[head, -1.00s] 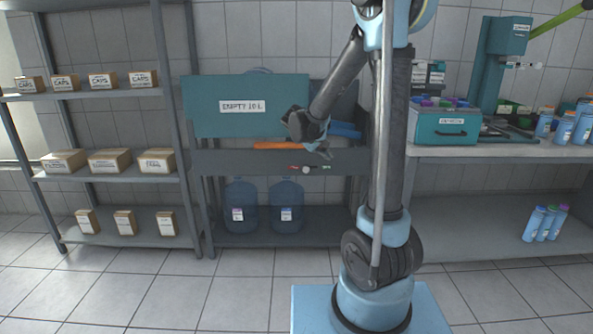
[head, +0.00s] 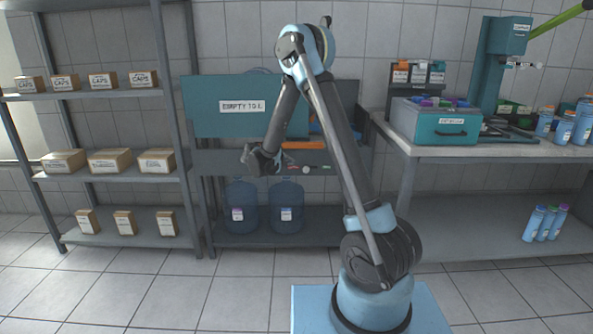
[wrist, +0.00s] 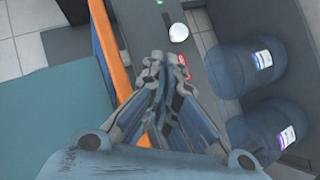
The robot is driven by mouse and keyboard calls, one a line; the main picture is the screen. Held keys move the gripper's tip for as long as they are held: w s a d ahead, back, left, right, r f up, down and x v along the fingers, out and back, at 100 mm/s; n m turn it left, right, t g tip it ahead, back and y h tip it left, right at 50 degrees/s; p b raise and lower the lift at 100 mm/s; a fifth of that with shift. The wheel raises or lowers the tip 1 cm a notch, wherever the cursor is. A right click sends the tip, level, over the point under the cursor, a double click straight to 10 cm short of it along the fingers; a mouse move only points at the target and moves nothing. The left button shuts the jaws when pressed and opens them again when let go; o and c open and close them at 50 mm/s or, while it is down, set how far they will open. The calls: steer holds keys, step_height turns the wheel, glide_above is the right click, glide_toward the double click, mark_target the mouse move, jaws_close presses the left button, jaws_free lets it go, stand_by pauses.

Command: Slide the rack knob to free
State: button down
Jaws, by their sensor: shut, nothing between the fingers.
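The rack knob (wrist: 178,32) is a small round white knob on the grey front rail (wrist: 225,40). In the head view the knob (head: 306,170) sits between a red mark (head: 292,166) at its left and a green mark (head: 326,168) at its right. The wrist view also shows the red mark (wrist: 183,68) close to my fingertips and a green mark (wrist: 159,3) at the top edge. The lettering is too small to read. My gripper (wrist: 155,58) is shut and empty, left of the knob in the head view (head: 285,161), apart from it.
An orange bar (wrist: 110,45) runs along the rack beside my fingers. A teal panel (head: 225,92) labelled for empty 10 L hangs above. Two blue bottles (head: 241,205) (head: 286,205) stand below. A box shelf (head: 110,180) is at the left, a workbench (head: 480,150) at the right.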

steer(key=shift+n+t, duration=0.4)
steer(key=shift+t, duration=0.3)
steer(key=a+f, duration=0.1)
steer(key=w+a+f, duration=0.1)
steer(key=a, duration=0.1)
steer(key=a+f, duration=0.1)
steer(key=shift+w+a+f, duration=0.15)
steer(key=shift+w+a, duration=0.1)
steer(key=x, duration=0.4)
steer(key=s+d+x, duration=0.1)
steer(key=x, duration=0.7)
steer(key=shift+d+f, duration=0.55)
steer(key=shift+d, duration=0.2)
steer(key=shift+d, duration=0.1)
steer(key=d, duration=0.5)
steer(key=shift+d, duration=0.25)
steer(key=shift+a, duration=0.15)
